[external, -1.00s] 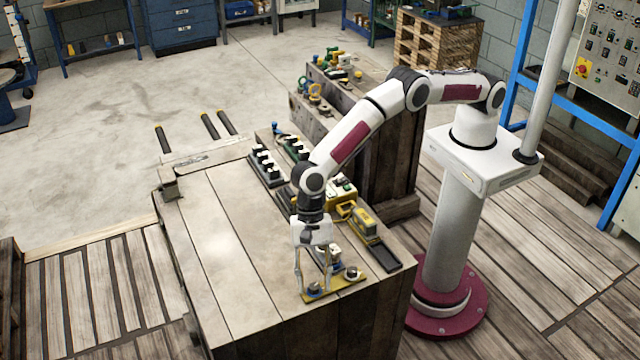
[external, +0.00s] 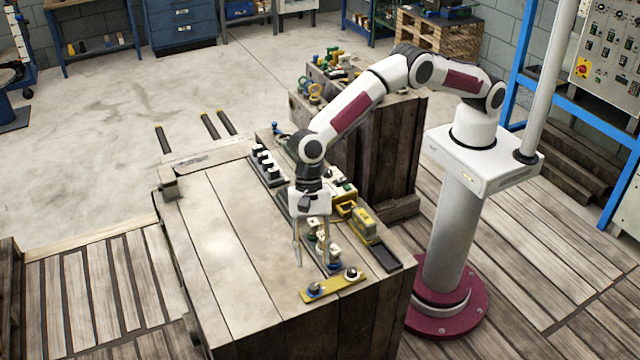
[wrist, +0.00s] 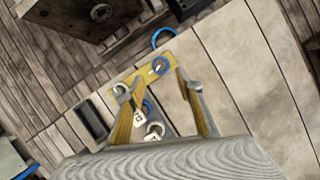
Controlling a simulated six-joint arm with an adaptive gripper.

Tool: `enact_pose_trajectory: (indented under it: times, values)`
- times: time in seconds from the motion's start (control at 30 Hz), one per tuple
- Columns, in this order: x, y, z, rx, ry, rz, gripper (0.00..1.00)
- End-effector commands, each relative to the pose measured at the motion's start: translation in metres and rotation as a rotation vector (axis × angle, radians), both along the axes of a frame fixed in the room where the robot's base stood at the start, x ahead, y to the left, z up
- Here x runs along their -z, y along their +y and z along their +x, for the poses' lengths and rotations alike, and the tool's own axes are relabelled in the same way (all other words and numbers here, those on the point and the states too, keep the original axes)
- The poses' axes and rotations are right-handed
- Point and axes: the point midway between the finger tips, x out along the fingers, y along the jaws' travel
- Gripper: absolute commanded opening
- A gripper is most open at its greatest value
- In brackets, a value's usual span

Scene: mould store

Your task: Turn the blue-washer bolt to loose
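A yellow plate (external: 333,286) lies near the front right corner of the wooden bench top. The blue-washer bolt (external: 314,290) stands at its left end, with a dark head. A second bolt (external: 351,273) with a pale washer stands at the right end. The wrist view shows the blue-washer bolt (wrist: 160,66) and the pale-washer bolt (wrist: 121,90) on the plate (wrist: 143,77). My gripper (external: 312,263) is open and empty, above and behind the plate, touching neither bolt. I cannot read which way the blue-washer bolt is turned.
Tagged fittings (wrist: 150,122) sit behind the plate, partly below my fingers. A yellow block (external: 366,224) on a dark tray stands to the right. A black-capped row (external: 266,163) stands farther back. The left bench top (external: 225,240) is clear.

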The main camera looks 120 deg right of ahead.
Motion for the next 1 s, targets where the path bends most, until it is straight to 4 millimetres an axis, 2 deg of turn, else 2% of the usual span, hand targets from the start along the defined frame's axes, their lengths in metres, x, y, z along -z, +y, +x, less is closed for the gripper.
enact_pose_trajectory:
  times: [0.4,0.8,1.0]
  values:
    - [0.0,0.001,-0.001,0.017,0.001,-0.002,0.36]
    - [-0.003,0.005,-0.009,0.258,0.002,-0.003,0.36]
    - [-0.003,0.006,-0.01,0.313,-0.001,-0.001,0.36]
